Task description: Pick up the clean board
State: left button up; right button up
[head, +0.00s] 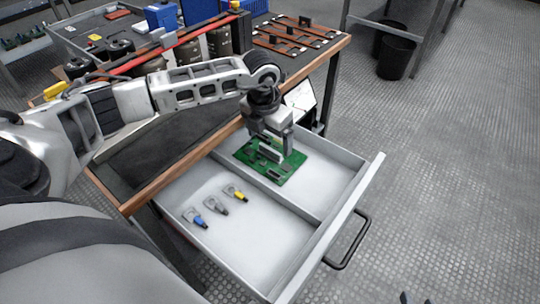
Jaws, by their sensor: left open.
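The green circuit board (288,170) lies flat in the right compartment of the open drawer (323,232), near the divider. Dark and light components stand on its top. My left gripper (277,150) points down over the board with its jaws open. Its fingers hide part of the board. I cannot tell whether the fingers touch the board or its components. Two small dark tips at the bottom edge, perhaps my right gripper (414,299), barely show, so their opening cannot be judged.
Blue, grey and yellow tagged small items (216,206) lie in the drawer's left compartment. The drawer walls and divider surround the board. The workbench (190,158) carries capacitors (220,42) and a red bar at the back. A black bin (396,57) stands on the floor behind.

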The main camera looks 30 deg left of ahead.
aim_at(270, 149)
pick_arm(q)
jog(key=f, duration=0.3)
jog(key=shift+w+f, duration=0.2)
jog(key=c, duration=1.1)
jog(key=shift+c, duration=0.2)
pick_arm(e)
jog(key=shift+w+a+f, duration=0.1)
jog(key=shift+w+f, duration=0.05)
jog(key=shift+f, duration=0.25)
pick_arm(q)
jog(key=shift+r, duration=0.15)
